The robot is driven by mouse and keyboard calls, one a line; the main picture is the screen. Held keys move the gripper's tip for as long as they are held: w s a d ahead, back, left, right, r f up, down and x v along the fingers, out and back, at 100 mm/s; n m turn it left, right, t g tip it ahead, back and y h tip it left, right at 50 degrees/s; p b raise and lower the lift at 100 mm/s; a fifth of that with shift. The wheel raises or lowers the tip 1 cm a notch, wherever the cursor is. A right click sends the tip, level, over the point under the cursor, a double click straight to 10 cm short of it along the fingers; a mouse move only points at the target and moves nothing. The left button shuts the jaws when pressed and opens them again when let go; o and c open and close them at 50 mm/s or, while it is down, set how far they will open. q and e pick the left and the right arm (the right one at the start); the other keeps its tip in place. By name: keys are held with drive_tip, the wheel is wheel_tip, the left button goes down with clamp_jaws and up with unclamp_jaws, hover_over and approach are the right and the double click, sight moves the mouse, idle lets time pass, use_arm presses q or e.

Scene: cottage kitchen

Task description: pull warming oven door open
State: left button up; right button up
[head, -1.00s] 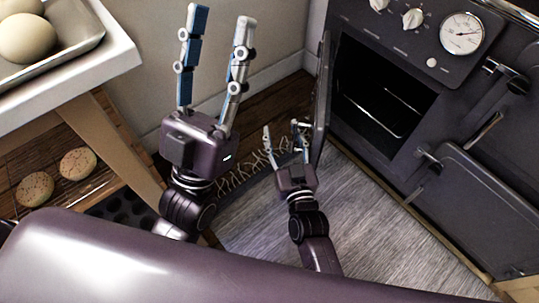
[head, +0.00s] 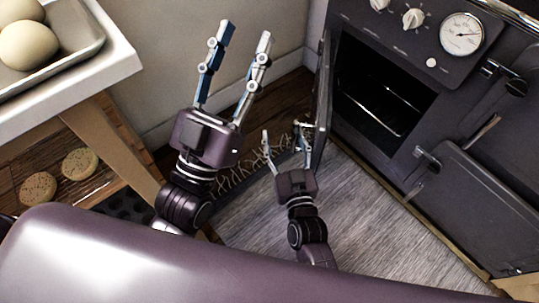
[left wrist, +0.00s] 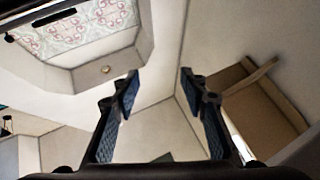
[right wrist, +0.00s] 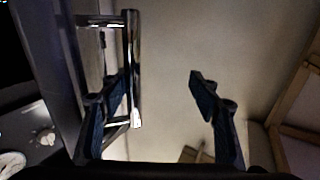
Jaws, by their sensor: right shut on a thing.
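The dark warming oven door (head: 322,100) stands swung open, nearly edge-on in the head view, beside the dark oven cavity (head: 385,85). Its chrome bar handle (right wrist: 131,70) shows upright in the right wrist view, with the door panel (right wrist: 60,75) to its left. My left gripper (head: 245,30) is open and empty, raised left of the door.
A lower oven door (head: 465,205) is closed at right. Grey floor (head: 350,220) is clear before the stove.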

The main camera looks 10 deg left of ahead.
drive_tip(key=shift+n+g+y, duration=0.3)
drive_tip(key=s, duration=0.1)
drive_tip(key=s+a+f, duration=0.1)
drive_tip(key=s+a, duration=0.1)
drive_tip(key=shift+s+a+f+p, duration=0.2)
drive_tip(key=shift+s+f+p, duration=0.1)
drive_tip(key=shift+s, duration=0.05)
drive_tip(key=shift+c, duration=0.8)
drive_tip(key=shift+s, duration=0.35)
drive_tip(key=shift+o, duration=0.3)
drive_tip(key=shift+s, duration=0.75)
drive_tip(key=shift+s+a+r+p, duration=0.25)
drive_tip(key=shift+s+r+p, duration=0.1)
drive_tip(key=shift+s+r, duration=0.35)
drive_tip(key=shift+c, duration=0.6)
use_arm(q)
wheel_tip(320, 180, down, 7)
drive_tip(key=w+g+y, duration=0.1)
drive_tip(key=w+g, duration=0.1)
drive_tip(key=g, duration=0.2)
drive_tip(key=shift+w+y, duration=0.2)
drive_tip(key=shift+y, duration=0.1)
use_arm(e)
drive_tip(key=shift+w, duration=0.1)
use_arm(q)
drive_tip(key=shift+w, duration=0.15)
use_arm(e)
drive_tip(key=shift+w+d, duration=0.1)
